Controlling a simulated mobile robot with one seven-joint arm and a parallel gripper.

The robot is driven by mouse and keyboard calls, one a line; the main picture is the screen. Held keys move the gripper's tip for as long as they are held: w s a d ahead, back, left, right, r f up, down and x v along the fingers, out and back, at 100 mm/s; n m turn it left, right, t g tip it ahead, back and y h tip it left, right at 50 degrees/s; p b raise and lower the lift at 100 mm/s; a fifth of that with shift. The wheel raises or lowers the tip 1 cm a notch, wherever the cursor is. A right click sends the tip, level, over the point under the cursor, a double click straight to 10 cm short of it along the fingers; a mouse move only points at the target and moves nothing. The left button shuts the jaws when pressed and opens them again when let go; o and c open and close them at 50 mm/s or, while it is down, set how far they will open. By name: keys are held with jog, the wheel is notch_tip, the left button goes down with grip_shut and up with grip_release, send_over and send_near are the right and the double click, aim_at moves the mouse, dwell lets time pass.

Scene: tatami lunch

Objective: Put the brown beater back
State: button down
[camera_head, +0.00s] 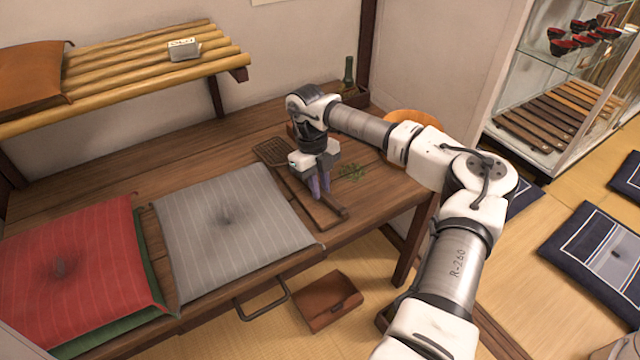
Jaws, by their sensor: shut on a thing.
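The brown beater has a woven head (272,151) that shows just left of my gripper. Its thin handle appears to run under my gripper toward the table's front edge, with an end near a dark knob (343,212). My gripper (320,191) points down over the wooden table (150,125), its fingers shut around the beater's handle. The fingers and wrist hide the middle of the handle. I cannot tell whether the beater touches the board (322,215) beneath it.
A grey cushion (225,205) and a red cushion (70,260) lie to the left. Behind stand an orange bowl (412,117) and a dark green bottle (348,72). A slatted shelf (130,75) overhangs the table's back left.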

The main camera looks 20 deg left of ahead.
jog(key=c, duration=1.3)
grip_release()
jog(key=shift+r, duration=0.1)
